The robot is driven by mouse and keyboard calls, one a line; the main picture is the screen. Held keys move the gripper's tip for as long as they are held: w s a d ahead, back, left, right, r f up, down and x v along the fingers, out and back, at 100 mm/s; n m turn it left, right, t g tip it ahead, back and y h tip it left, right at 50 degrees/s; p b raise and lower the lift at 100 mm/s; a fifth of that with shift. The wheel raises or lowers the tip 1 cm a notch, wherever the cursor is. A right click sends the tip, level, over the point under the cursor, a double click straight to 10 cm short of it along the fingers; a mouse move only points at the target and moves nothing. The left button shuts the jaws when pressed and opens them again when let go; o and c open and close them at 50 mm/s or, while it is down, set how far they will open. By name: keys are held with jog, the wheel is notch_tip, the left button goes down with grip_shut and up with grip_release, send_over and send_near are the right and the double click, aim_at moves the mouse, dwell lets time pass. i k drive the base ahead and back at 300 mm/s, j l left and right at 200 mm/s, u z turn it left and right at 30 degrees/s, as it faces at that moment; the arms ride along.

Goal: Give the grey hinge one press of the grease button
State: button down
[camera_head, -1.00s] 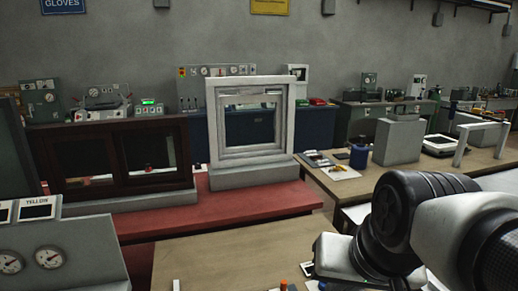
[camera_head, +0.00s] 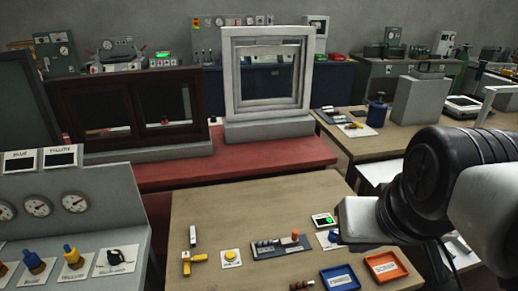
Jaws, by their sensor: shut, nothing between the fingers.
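On the near wooden table in the head view lies a flat grey metal piece (camera_head: 266,249) with an upright orange-brown peg (camera_head: 294,236) at its right end. It may be the grey hinge, but it is too small to be sure. To its left is a round yellow button (camera_head: 230,255) on a white square plate. I cannot read any label that marks it as the grease button. My arm reaches in from the right, and its visible end hangs over the table's right side. My gripper's fingers do not show.
A yellow angled piece (camera_head: 193,261) and a small white block (camera_head: 193,236) lie at the left. Blue (camera_head: 340,278) and orange (camera_head: 385,267) trays are in front. A gauge console (camera_head: 75,200) borders the left.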

aim_at(230, 255)
jog(key=j+u, duration=0.4)
jog(key=u, duration=0.25)
jog(key=k+l+u, duration=0.1)
jog(key=l+u, duration=0.15)
jog(key=l, duration=0.15)
jog(key=j+z, duration=0.2)
jog(key=z, duration=0.25)
jog(key=j+z, duration=0.2)
jog(key=z, duration=0.3)
jog(key=j+z, duration=0.2)
jog(key=z, duration=0.25)
